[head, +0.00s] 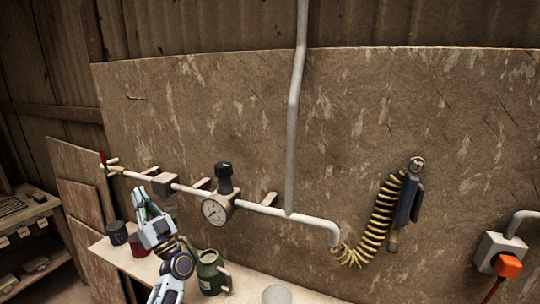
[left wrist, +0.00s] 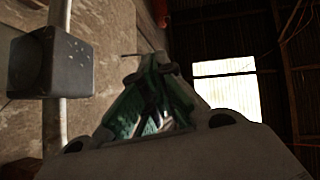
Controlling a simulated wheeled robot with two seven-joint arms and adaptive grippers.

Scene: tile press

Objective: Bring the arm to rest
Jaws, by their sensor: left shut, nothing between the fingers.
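My left gripper (head: 141,193) is raised in front of the wall at the lower left of the head view. Its fingers are shut with nothing between them. It stands in front of the white pipe run (head: 185,190), left of the round gauge (head: 215,209); I cannot tell how near it is to the pipe. In the left wrist view the green-padded fingers (left wrist: 152,72) point up and away, meeting at the tips. A dark grey block (left wrist: 50,63) on a pale pipe is to their left. My right gripper is not in view.
Below the arm, a pale shelf (head: 245,277) holds a dark mug (head: 117,232), a red mug (head: 138,246) and a green jug (head: 211,271). A coiled yellow hose (head: 374,220) hangs right. An orange plug (head: 508,266) sits in a wall socket. The upper board is mostly clear.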

